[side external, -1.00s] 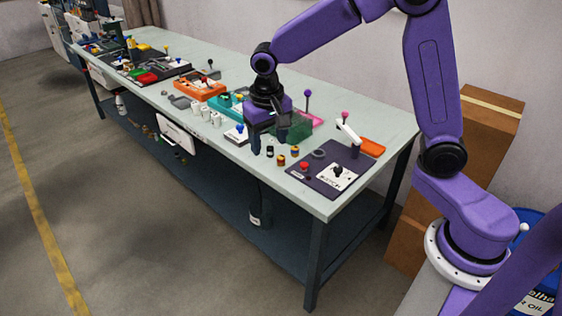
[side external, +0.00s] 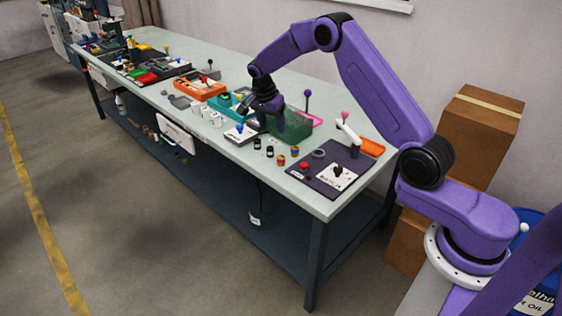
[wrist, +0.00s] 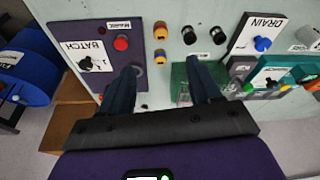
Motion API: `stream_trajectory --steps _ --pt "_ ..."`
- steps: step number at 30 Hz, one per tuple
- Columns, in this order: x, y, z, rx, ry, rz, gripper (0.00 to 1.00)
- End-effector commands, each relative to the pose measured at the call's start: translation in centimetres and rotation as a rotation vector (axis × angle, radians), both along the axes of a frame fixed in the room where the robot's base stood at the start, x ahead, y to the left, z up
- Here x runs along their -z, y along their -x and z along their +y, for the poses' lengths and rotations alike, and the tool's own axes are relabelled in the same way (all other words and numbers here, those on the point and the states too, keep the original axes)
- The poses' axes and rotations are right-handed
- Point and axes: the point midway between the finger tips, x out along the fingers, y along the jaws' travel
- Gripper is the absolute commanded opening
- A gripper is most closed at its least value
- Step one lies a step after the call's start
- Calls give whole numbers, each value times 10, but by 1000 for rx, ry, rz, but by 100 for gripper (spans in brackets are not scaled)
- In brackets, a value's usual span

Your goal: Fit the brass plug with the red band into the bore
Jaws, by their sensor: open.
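Two small brass-coloured plugs stand on the bench: one is at the front (side external: 281,160), the other just behind it to the right (side external: 294,151). In the wrist view they are the upper plug (wrist: 160,30) and the lower plug (wrist: 160,57). I cannot make out the bore.
A dark panel (side external: 322,180) with a red button, a grey ring (side external: 318,154) and a lever stands right of the plugs. A white box with a blue knob (side external: 240,133) is to their left. A purple-knobbed rod (side external: 307,101) rises behind the green block. The bench's front edge is close to the plugs.

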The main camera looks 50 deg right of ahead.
Motion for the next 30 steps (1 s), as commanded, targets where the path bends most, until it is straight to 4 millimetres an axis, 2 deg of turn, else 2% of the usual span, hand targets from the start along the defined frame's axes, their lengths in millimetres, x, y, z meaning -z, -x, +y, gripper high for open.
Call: stream_trajectory --steps 15,19,26,30 --pt "90 -4 -25 -2 0 4 63" --pt "105 -5 -29 -3 0 3 63" --pt "117 -6 -34 -3 -1 2 63" --pt "133 -9 -42 -2 0 4 63"
